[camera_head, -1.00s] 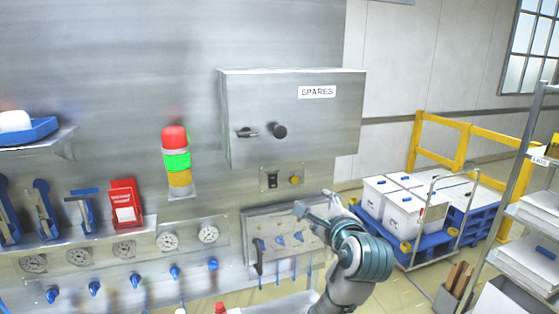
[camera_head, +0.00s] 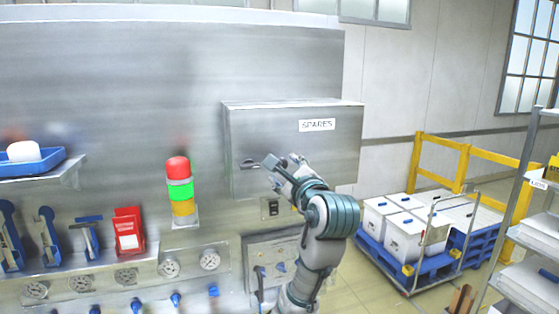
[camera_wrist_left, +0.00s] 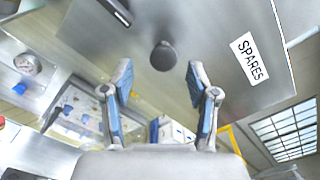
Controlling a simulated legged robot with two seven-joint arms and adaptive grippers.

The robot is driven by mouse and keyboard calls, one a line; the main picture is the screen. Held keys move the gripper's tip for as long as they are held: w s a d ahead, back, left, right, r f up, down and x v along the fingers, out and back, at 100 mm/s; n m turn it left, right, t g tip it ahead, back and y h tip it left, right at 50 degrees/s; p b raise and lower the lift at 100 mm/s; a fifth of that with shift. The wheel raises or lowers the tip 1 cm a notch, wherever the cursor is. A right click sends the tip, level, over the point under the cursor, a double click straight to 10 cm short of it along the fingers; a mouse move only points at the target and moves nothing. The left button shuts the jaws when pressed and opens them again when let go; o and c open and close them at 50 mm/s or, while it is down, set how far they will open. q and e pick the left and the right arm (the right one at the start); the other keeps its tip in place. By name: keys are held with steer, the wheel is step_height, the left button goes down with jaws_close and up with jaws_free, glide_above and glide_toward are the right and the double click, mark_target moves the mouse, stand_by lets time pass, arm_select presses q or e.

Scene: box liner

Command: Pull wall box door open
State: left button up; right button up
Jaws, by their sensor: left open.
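The grey metal wall box (camera_head: 290,122) with a "SPARES" label (camera_head: 317,125) hangs on the metal wall panel, and its door looks shut. A dark lever handle (camera_head: 249,164) is on its front at the left. My left gripper (camera_head: 282,160) is in front of the box's lower middle and hides the round knob in the head view. In the left wrist view, the dark round knob (camera_wrist_left: 163,56) shows beyond and between the spread fingers of my left gripper (camera_wrist_left: 158,78), apart from them. The gripper is open and empty. My right gripper is out of view.
A red, green and yellow signal light (camera_head: 180,190) stands out from the wall left of the box. A small switch plate (camera_head: 270,208) is below the box. White bins on a blue cart (camera_head: 405,265) and a shelf rack (camera_head: 535,240) are at the right.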

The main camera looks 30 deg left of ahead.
mark_target(284, 166)
arm_select(q)
steer(key=w+a, duration=0.1)
steer(key=w+a+p, duration=0.1)
steer(key=w, duration=0.1)
steer(key=shift+a+r, duration=0.1)
steer(key=shift+w+a, duration=0.1)
steer(key=shift+a, duration=0.45)
steer(key=c, duration=0.9)
steer(key=shift+d, duration=0.1)
jaws_close()
steer(key=shift+d, duration=0.15)
